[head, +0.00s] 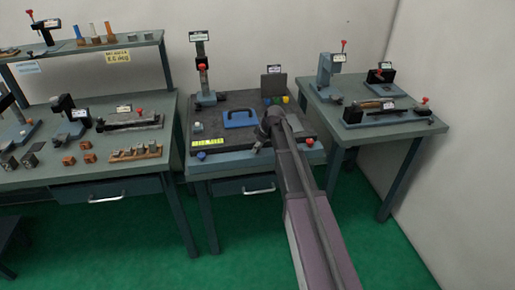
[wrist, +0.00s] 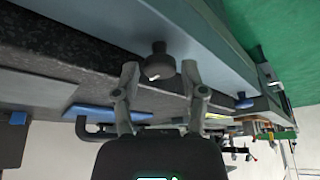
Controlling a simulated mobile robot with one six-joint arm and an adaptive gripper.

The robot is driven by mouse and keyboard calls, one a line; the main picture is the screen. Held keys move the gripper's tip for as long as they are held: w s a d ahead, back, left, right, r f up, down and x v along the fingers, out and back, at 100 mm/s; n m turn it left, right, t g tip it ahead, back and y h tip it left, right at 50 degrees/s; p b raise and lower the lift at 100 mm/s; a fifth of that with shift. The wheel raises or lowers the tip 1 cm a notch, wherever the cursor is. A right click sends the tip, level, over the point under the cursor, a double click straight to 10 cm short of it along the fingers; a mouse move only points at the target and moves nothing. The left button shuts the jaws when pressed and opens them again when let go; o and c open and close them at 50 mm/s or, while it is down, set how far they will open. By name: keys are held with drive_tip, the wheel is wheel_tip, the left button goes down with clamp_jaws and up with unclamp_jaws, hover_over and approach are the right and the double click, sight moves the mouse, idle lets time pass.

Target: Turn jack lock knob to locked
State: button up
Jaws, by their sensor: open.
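A dark round knob (wrist: 158,64) on a short stem stands out from the grey-blue face of the stand in the wrist view. I see no readable label on it, so I cannot confirm it is the jack lock knob. My gripper (wrist: 160,73) is open, with one fingertip on each side of this knob; contact is unclear. In the head view my gripper (head: 262,138) is at the front edge of the dark granite plate (head: 225,140) on the middle bench, and my arm hides part of that edge.
A blue knob (head: 201,155) and a red knob (head: 309,142) sit along the same front edge. A blue handled block (head: 240,118) lies on the plate, behind my gripper. A tall column stand (head: 203,75) rises at the back left. Cluttered benches flank both sides.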

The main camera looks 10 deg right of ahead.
drive_tip(key=shift+c, duration=0.2)
clamp_jaws()
drive_tip(key=shift+s+m, duration=0.1)
drive_tip(key=shift+m, duration=0.3)
drive_tip(key=m+h, duration=0.1)
drive_tip(key=m, duration=0.2)
drive_tip(key=shift+t, duration=0.4)
drive_tip(key=m+h, duration=0.2)
drive_tip(key=m, duration=0.2)
drive_tip(key=shift+a+m, duration=0.15)
drive_tip(key=shift+m, duration=0.15)
drive_tip(key=m+h, duration=0.2)
drive_tip(key=m, duration=0.3)
drive_tip(key=shift+a, duration=0.1)
drive_tip(key=m+h, duration=0.1)
drive_tip(key=m, duration=0.3)
drive_tip(key=shift+m+g, duration=0.3)
drive_tip(key=shift+g, duration=0.1)
